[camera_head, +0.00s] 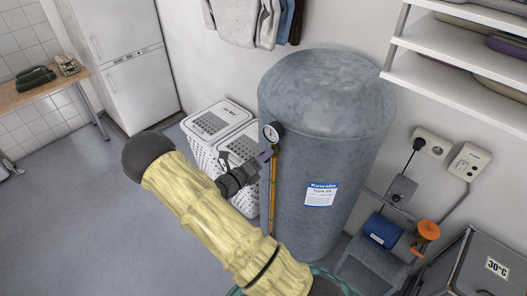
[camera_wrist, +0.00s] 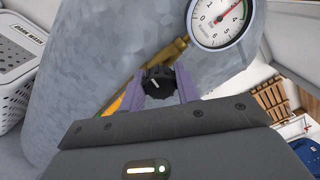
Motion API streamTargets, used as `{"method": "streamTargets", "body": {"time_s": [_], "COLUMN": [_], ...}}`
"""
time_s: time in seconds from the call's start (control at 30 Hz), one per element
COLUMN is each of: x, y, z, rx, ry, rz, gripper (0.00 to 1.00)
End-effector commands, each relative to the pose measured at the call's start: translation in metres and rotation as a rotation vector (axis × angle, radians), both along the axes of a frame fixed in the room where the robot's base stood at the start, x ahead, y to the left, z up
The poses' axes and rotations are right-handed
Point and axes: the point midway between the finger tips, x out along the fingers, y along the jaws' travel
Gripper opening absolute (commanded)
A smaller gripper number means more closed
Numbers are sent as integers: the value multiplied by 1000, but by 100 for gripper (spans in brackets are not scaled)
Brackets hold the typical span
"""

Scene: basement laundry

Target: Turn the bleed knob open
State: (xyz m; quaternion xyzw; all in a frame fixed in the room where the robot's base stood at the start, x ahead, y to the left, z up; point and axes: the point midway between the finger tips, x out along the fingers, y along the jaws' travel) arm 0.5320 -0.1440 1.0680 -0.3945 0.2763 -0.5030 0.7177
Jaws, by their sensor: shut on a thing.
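The bleed knob (camera_wrist: 158,82) is a small black ribbed knob with a white pointer line, on a brass fitting of the grey tank. In the wrist view it sits between the two purple fingers of my gripper (camera_wrist: 159,88), which is shut on it. The pointer line is close to upright in that view, leaning slightly. In the head view my gripper (camera_head: 265,156) reaches the tank's left side just below the gauge, and the knob cannot be made out there. The gauge (camera_wrist: 220,20) has a white dial with a needle; it also shows in the head view (camera_head: 272,133).
The grey tank (camera_head: 325,130) stands in front of the wall. White laundry baskets (camera_head: 217,125) are left of it. A blue pump (camera_head: 382,230) and a grey machine (camera_head: 475,265) are at the right. Shelves (camera_head: 450,85) hang above right.

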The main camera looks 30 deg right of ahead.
Motion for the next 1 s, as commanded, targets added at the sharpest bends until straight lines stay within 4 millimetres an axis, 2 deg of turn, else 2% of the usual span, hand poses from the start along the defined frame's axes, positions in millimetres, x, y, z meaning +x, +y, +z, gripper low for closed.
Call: {"method": "streamTargets", "body": {"time_s": [0.6, 1.0], "x": [1, 0], "y": [1, 1], "z": [1, -2], "rx": [-190, -245], "ry": [524, 679], "rz": [3, 2], "gripper": [9, 9]}}
